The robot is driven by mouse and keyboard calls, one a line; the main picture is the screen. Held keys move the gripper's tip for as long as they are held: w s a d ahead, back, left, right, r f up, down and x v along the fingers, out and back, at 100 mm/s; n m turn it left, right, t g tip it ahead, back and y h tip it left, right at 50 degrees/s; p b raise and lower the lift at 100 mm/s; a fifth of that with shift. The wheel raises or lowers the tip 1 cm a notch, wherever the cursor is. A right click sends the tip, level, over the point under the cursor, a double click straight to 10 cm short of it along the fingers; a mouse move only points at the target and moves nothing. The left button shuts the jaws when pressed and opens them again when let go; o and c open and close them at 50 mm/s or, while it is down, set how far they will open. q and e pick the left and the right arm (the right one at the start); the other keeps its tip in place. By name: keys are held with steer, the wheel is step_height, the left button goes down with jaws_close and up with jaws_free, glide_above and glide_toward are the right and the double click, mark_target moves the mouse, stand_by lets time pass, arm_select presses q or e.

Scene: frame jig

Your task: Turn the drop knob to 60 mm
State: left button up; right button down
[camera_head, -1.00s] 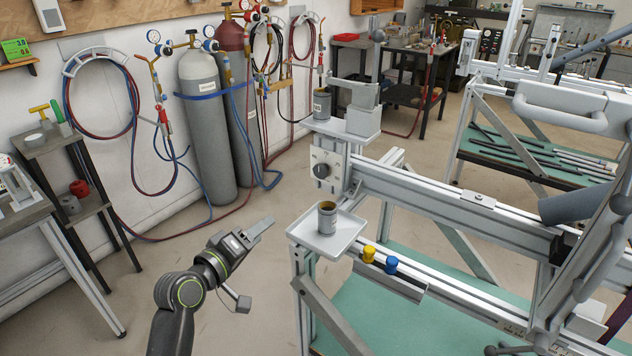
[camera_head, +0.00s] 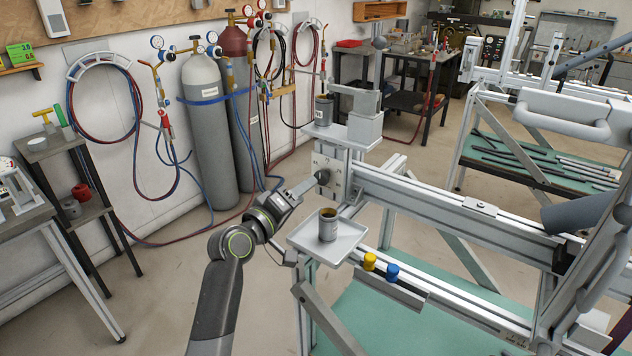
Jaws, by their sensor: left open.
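The drop knob (camera_head: 322,178) is a dark round knob on a pale plate (camera_head: 336,184) with small markings, at the left end of the frame jig's rail. The markings are too small to read. My left gripper (camera_head: 312,188) is open, its fingers pointing right at the knob, with the tips close beside it. I cannot tell whether the fingers touch the knob or are around it. My right gripper is not in view.
Below the plate, a tray (camera_head: 345,247) holds an open can (camera_head: 328,224). Another can (camera_head: 323,111) stands on the shelf above. Yellow (camera_head: 370,261) and blue (camera_head: 392,271) knobs sit on the front rail. Gas cylinders (camera_head: 209,130) stand behind.

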mark_target(320, 179)
arm_select(q)
steer(key=shift+x, duration=3)
steer(key=c, duration=1)
steer(key=shift+r+n+p, duration=0.1)
steer(key=shift+n+p, duration=1.35)
steer(key=shift+n, duration=0.05)
steer(key=shift+n+p, duration=1.3)
steer(key=shift+n, duration=0.6)
steer(key=shift+f, duration=0.2)
steer(key=o, duration=1)
steer(key=shift+s+a+r, duration=0.1)
steer(key=shift+s, duration=0.05)
